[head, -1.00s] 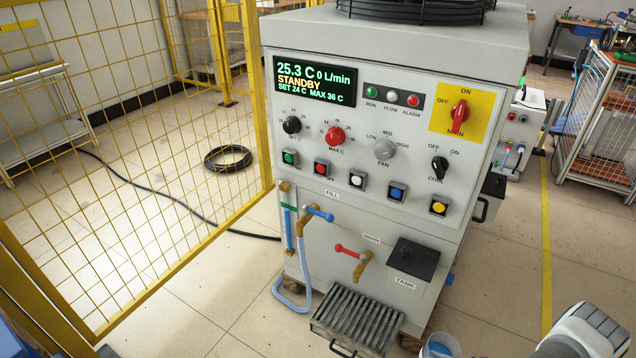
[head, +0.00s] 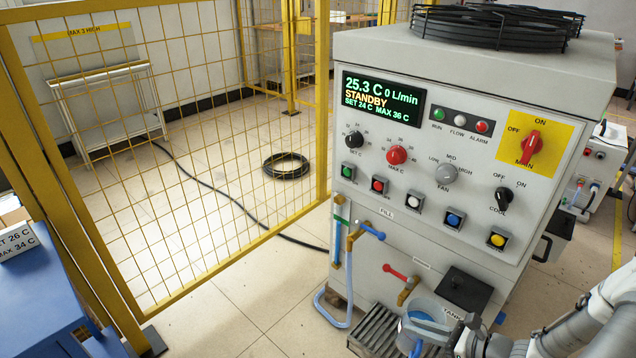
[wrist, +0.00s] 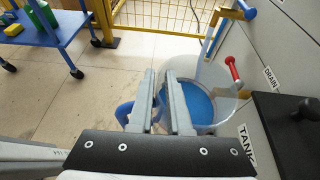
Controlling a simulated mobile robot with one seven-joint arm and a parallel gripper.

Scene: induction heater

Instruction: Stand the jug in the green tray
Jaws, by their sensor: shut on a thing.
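The jug (head: 418,322) is a clear vessel with blue liquid in it and a blue handle. In the head view it is held in front of the heater's lower front, over the slatted grate. My gripper (head: 464,338) is at its right side. I cannot make out the green tray for certain in either view.
The heater cabinet (head: 375,230) has a red-handled drain tap (head: 407,287) and a blue-handled fill tap (head: 366,231) close to the jug. A yellow mesh fence (head: 220,150) stands left. A blue cart (head: 40,295) is at far left; it also shows in the wrist view (wrist: 72,28) with small green objects.

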